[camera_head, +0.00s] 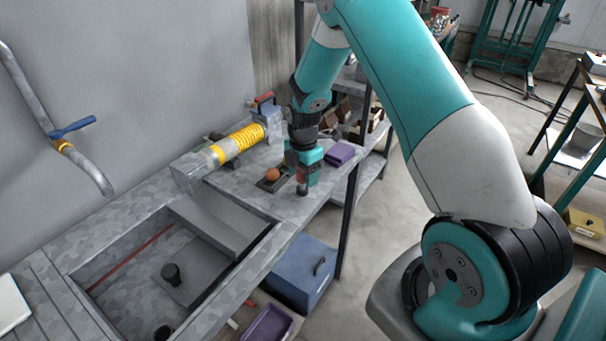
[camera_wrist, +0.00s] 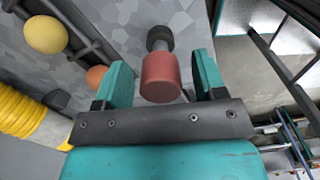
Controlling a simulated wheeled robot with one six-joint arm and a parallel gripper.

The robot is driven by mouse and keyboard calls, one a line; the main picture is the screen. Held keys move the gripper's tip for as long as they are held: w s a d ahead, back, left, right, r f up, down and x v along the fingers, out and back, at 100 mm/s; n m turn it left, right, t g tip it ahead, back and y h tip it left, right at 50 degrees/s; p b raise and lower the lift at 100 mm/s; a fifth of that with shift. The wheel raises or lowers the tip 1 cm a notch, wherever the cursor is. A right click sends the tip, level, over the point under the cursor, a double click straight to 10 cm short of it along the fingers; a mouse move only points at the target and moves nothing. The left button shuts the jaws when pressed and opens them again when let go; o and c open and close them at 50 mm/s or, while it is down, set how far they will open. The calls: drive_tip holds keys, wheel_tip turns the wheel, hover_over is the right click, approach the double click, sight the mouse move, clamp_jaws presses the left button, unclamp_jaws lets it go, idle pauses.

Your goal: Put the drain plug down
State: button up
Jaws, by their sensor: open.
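The drain plug appears to be the red cylinder with a dark grey neck and end (camera_wrist: 161,77) in the wrist view. In the head view it (camera_head: 302,176) stands upright on the grey speckled bench top (camera_head: 232,183), near the front edge, its dark end down. My gripper (camera_wrist: 162,64) is open, with a teal finger on either side of the plug. A gap shows on both sides of its red part. In the head view my gripper (camera_head: 302,172) points down and partly hides the plug's upper end.
Left of the plug, an orange ball (camera_head: 272,175) and a yellow ball (camera_wrist: 46,34) sit in a dark rack. A purple block (camera_head: 341,153) lies behind my gripper. A yellow coiled hose (camera_head: 238,143) lies farther left. A sunken basin (camera_head: 150,252) holds a dark knob (camera_head: 171,271).

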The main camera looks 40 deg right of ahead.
wheel_tip(320, 180, up, 11)
drive_tip(key=shift+f+b, duration=0.1)
drive_tip(key=shift+b, duration=1.1)
drive_tip(key=s+a+r+m+y, duration=0.1)
drive_tip(key=s+a+r+m, duration=0.3)
drive_tip(key=s+a+r, duration=0.4)
drive_tip(key=s+a+r+m+y, duration=0.2)
drive_tip(key=s+a+r+m, duration=0.1)
drive_tip(key=s+a, duration=0.55)
drive_tip(key=s+a+r+m+y, duration=0.1)
drive_tip(key=s+a+m, duration=0.4)
drive_tip(key=s, duration=0.6)
drive_tip(key=a, duration=0.2)
drive_tip(key=shift+s+a+r, duration=0.35)
drive_tip(key=shift+a, duration=0.05)
